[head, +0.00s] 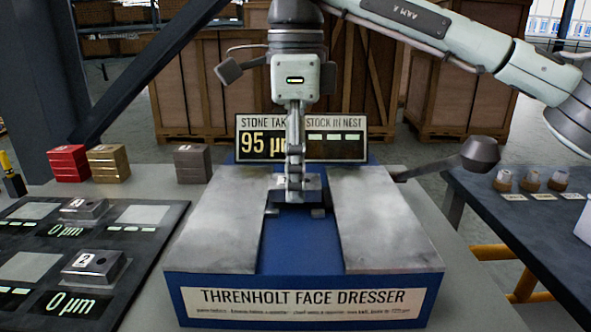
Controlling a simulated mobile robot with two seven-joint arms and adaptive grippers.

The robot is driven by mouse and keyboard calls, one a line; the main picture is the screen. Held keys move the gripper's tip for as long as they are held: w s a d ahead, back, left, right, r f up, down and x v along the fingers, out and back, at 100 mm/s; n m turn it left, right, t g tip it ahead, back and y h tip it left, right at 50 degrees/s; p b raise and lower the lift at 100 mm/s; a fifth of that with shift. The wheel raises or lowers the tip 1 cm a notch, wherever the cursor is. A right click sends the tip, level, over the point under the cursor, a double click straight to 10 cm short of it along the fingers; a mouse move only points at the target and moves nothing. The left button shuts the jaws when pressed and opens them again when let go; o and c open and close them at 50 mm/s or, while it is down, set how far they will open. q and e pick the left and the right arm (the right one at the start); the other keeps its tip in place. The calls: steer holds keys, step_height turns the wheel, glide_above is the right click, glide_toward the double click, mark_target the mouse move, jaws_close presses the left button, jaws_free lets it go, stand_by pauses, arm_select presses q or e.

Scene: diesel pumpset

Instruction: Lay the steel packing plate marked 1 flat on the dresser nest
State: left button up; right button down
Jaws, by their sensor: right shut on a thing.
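The dresser (305,302) is a blue base labelled THRENHOLT FACE DRESSER, with two wide grey slabs (217,222) and (382,222) on either side of a blue channel. My right gripper (295,192) points down at the back of this channel and is shut on a small grey steel piece (313,184). The fingers partly hide the piece; no mark on it can be read. I cannot tell whether it touches the nest below. My left gripper is not in view.
A display (262,147) behind the channel reads 95 µm. A black panel (35,292) at left holds marked steel blocks (84,209) and (95,265), with 0 µm readouts. Red (68,163), brass (108,163) and dark (192,163) block stacks stand behind. A dark handle (480,153) sticks out right.

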steer(key=shift+f, duration=0.15)
steer(key=shift+f+b, duration=0.5)
steer(key=shift+f, duration=0.1)
steer(key=c, duration=0.8)
jaws_free()
steer(key=shift+o, duration=0.2)
step_height(320, 180, up, 12)
steer(key=shift+r, duration=0.15)
steer(key=shift+r+p, duration=2.05)
steer(key=shift+r, duration=0.85)
